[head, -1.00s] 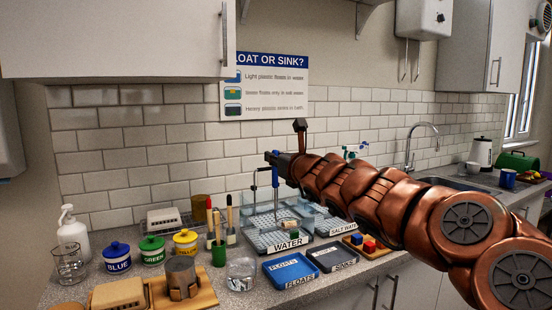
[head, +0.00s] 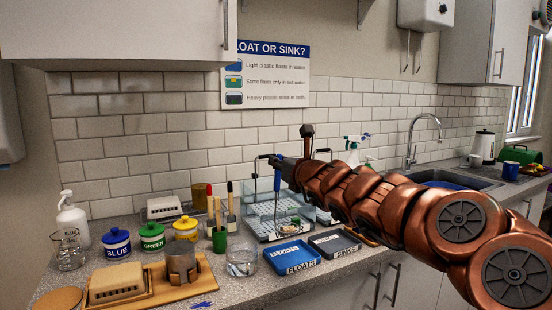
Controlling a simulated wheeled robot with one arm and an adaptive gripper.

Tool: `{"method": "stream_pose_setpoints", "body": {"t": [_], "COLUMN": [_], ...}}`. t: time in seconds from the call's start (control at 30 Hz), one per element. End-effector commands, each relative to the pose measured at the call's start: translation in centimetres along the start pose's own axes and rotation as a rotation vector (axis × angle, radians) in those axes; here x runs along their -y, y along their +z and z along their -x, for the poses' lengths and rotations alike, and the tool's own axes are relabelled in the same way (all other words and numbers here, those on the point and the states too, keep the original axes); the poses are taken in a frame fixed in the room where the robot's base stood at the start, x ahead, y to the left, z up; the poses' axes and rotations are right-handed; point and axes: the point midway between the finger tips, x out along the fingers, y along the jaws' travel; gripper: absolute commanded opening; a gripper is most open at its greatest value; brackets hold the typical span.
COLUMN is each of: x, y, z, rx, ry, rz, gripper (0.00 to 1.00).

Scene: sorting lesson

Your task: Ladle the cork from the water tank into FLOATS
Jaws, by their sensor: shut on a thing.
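My gripper (head: 281,165) is shut on the blue handle (head: 277,181) of a ladle, which hangs upright over the clear water tank (head: 252,225). The ladle's thin shaft runs down into the tank area; its bowl is too small to make out clearly. A small tan and greenish shape (head: 295,221), perhaps the cork, shows by the lower end of the ladle, near the tank's WATER label. I cannot tell whether it is in the bowl. The blue FLOATS tray (head: 291,256) lies in front of the tank and looks empty.
The dark SINKS tray (head: 335,243) lies right of FLOATS. A glass bowl (head: 242,262), a green cup (head: 219,241) with brushes nearby, and several lidded pots (head: 152,238) stand to the left.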

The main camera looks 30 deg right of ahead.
Motion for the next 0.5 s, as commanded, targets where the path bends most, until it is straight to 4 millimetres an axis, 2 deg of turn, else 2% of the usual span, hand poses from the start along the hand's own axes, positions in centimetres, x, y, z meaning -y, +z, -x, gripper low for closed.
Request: {"method": "stream_pose_setpoints", "body": {"t": [0.5], "x": [2.9], "y": [-0.1], "z": [0.0], "rx": [0.0], "ry": [-0.004], "rz": [-0.174], "gripper": [0.0]}}
